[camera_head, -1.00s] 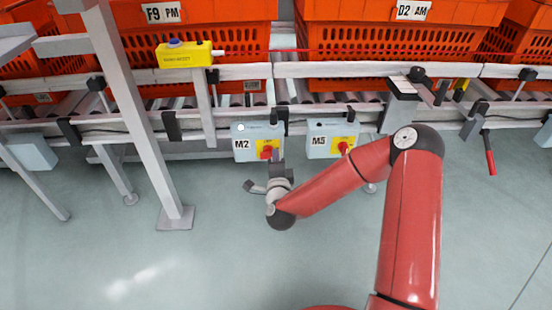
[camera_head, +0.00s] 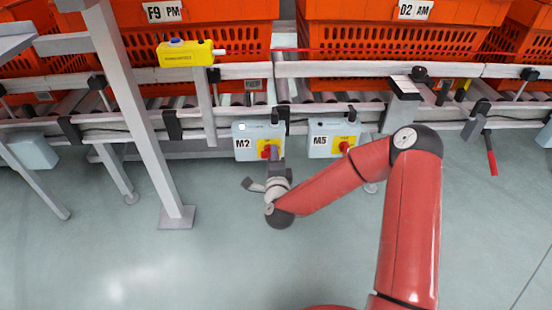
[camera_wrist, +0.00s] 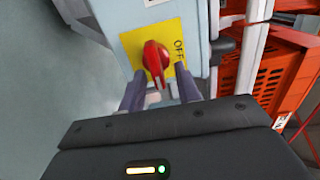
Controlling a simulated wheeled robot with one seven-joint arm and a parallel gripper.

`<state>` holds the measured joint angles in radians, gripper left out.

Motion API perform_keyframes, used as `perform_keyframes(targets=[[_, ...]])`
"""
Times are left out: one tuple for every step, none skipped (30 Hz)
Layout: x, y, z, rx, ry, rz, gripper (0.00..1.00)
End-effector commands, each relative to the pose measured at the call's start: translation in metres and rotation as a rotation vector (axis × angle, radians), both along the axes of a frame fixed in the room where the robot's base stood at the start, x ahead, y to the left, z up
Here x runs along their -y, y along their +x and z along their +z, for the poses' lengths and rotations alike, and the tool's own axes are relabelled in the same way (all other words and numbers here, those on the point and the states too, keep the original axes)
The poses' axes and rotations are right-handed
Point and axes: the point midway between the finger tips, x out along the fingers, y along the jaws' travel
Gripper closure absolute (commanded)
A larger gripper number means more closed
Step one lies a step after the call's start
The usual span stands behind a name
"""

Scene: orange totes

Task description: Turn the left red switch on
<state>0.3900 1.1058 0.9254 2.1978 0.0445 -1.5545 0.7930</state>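The left red switch (camera_head: 266,152) is on a yellow plate on the grey-blue M2 box (camera_head: 244,142). In the wrist view, the red switch (camera_wrist: 155,60) sits on the yellow plate (camera_wrist: 133,43), with the word OFF printed to its right. My gripper (camera_head: 275,157) is at the M2 box, just below and right of the switch. In the wrist view, my gripper's two fingers (camera_wrist: 160,75) stand apart on either side of the switch's lower part. Whether they touch it I cannot tell.
The M5 box (camera_head: 322,140) with another red switch (camera_head: 344,147) is to the right. Both boxes hang under a roller conveyor carrying orange totes (camera_head: 205,45). A yellow device (camera_head: 186,53) sits on the rail. A grey post (camera_head: 140,115) stands left. The floor in front is clear.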

Motion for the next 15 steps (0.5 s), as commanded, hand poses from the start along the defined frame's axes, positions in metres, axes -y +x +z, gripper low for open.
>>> perform_keyframes(targets=[[0.001, 0.0, -0.001, -0.001, -0.001, -0.002, 0.67], [0.002, 0.0, -0.001, -0.001, -0.001, -0.003, 0.67], [0.002, 0.0, -0.001, -0.002, -0.002, -0.004, 0.67], [0.002, 0.0, -0.001, -0.002, -0.002, -0.004, 0.67], [0.002, -0.001, -0.001, -0.002, -0.002, -0.004, 0.67], [0.002, -0.002, -0.001, -0.003, -0.003, -0.004, 0.67], [0.003, -0.004, -0.001, -0.003, -0.003, -0.004, 0.67], [0.003, -0.007, -0.001, -0.004, -0.003, -0.004, 0.67], [0.003, -0.012, -0.001, -0.004, -0.004, -0.003, 0.67], [0.003, -0.016, -0.001, -0.005, -0.004, -0.003, 0.67], [0.003, -0.021, -0.001, -0.005, -0.004, -0.002, 0.67], [0.003, -0.028, -0.001, -0.005, -0.004, -0.001, 0.67], [0.003, -0.034, -0.001, -0.005, -0.004, -0.001, 0.67], [0.003, -0.039, -0.001, -0.005, -0.003, 0.0, 0.67], [0.003, -0.046, -0.001, -0.005, -0.003, 0.0, 0.67]])
